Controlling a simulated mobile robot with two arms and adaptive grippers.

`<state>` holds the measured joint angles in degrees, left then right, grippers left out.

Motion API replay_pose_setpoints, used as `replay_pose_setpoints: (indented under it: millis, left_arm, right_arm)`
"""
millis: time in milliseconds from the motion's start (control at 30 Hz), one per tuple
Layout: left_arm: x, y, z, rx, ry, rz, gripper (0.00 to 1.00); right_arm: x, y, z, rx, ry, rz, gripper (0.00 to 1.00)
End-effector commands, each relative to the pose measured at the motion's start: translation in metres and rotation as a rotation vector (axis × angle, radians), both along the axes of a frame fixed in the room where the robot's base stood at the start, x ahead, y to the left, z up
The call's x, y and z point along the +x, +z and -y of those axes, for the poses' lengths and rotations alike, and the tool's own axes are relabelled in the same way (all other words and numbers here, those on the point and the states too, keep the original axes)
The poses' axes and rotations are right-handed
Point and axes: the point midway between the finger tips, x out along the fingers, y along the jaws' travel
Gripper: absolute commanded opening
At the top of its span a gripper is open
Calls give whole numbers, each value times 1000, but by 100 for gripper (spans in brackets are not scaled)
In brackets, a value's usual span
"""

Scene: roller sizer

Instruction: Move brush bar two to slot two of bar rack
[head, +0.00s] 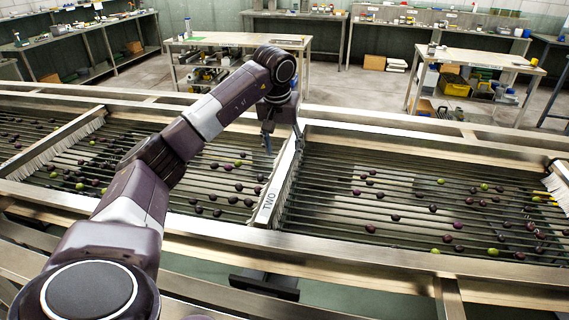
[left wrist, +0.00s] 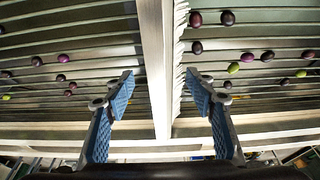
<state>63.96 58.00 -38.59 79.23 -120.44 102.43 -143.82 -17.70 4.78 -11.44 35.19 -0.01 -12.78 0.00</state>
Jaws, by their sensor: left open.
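Brush bar two (head: 268,208), a pale metal bar labelled TWO with white bristles along one side, lies across the roller bed in the middle of the head view. In the left wrist view the bar (left wrist: 153,60) runs from the top edge down between my fingers. My left gripper (head: 283,143) is at the bar's far part, one finger on each side. It is open, and the left wrist view shows gaps between the fingertips (left wrist: 163,88) and the bar. My right gripper does not show. I cannot make out the bar rack.
Another brush bar (head: 55,142) crosses the rollers at left, and one more (head: 558,185) is at the right edge. Dark and green olives lie on the rollers (head: 400,195). Metal rails (head: 400,262) border the bed. Worktables (head: 478,58) stand behind, beyond open floor.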

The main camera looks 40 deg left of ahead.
Motion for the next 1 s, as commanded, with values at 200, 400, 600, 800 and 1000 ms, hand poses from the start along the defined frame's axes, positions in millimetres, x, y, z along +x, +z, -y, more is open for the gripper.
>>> replay_pose_setpoints:
  millis: [200, 400, 600, 800, 1000]
  left_arm:
    - [0, -24, 0, -1, -1, -5, 51]
    - [6, -44, -2, -1, -1, -3, 51]
    - [7, -47, -3, 0, 0, 0, 51]
    - [6, -46, -3, 0, 0, 0, 35]
    - [6, -46, -3, 0, 0, 0, 13]
  right_arm:
    - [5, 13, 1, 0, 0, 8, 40]
    - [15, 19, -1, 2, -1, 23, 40]
    - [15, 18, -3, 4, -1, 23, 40]
    - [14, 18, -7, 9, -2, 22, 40]
    - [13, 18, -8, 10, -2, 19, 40]
